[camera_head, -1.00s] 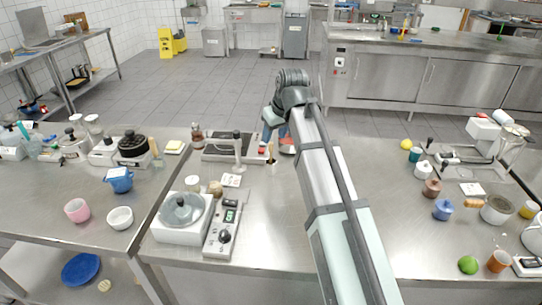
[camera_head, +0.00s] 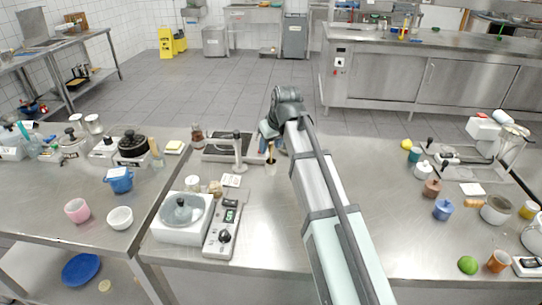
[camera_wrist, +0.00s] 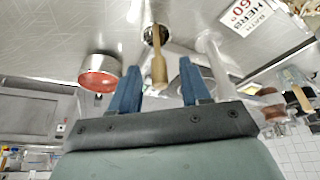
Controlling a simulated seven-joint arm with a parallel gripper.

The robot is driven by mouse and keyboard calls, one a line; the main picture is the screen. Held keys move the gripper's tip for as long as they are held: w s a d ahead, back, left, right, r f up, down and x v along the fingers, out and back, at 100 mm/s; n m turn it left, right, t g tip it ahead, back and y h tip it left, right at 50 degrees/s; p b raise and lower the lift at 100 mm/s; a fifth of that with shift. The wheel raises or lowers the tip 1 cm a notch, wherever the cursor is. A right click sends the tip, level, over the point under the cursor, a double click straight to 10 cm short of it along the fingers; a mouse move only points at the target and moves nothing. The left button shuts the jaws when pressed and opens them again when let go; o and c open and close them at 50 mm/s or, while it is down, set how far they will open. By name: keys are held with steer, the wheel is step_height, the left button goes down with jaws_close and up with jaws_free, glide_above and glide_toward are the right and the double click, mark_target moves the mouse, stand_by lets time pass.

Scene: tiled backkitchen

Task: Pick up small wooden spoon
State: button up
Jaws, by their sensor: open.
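The small wooden spoon (camera_head: 271,151) stands upright in a small container (camera_head: 270,169) on the middle steel table. In the wrist view the spoon (camera_wrist: 159,66) shows its pale wooden end between the two blue fingers of my gripper (camera_wrist: 158,72), with a gap on both sides. Its other end goes into the dark mouth of the round container (camera_wrist: 148,36). My gripper (camera_head: 271,136) is open and holds nothing. In the head view it is right at the spoon, partly hidden by my arm.
A red-faced metal container (camera_wrist: 99,74) is close beside one finger in the wrist view. A whitish post (camera_head: 239,152) stands left of the spoon, near a cooktop (camera_head: 217,154). A printed card (camera_head: 231,181) lies in front.

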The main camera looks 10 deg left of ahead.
jaws_close()
stand_by(0.4)
